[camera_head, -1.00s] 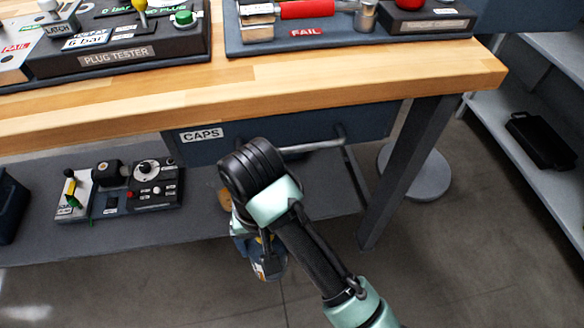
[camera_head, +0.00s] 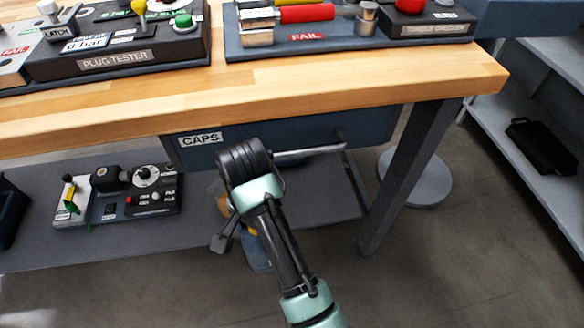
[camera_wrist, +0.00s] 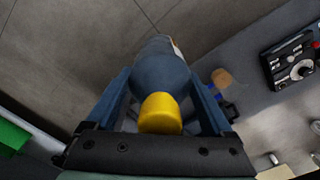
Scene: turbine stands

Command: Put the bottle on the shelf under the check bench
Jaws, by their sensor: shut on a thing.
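The bottle (camera_wrist: 160,75) is blue-grey with a yellow cap. In the wrist view it lies between the two blue fingers of my gripper (camera_wrist: 160,88), which is shut on it. In the head view the bottle (camera_head: 256,256) shows only partly behind my arm, by the front edge of the shelf, and my gripper is mostly hidden. The grey shelf (camera_head: 110,243) runs under the wooden check bench (camera_head: 330,84). I cannot tell whether the bottle touches the shelf.
A control box (camera_head: 152,190) stands on the shelf at left, with a dark bin (camera_head: 10,212) beyond it. A round tan object (camera_wrist: 222,78) lies on the shelf near the bottle. A CAPS drawer (camera_head: 255,140) with a bar handle and a bench leg (camera_head: 410,175) bound the space.

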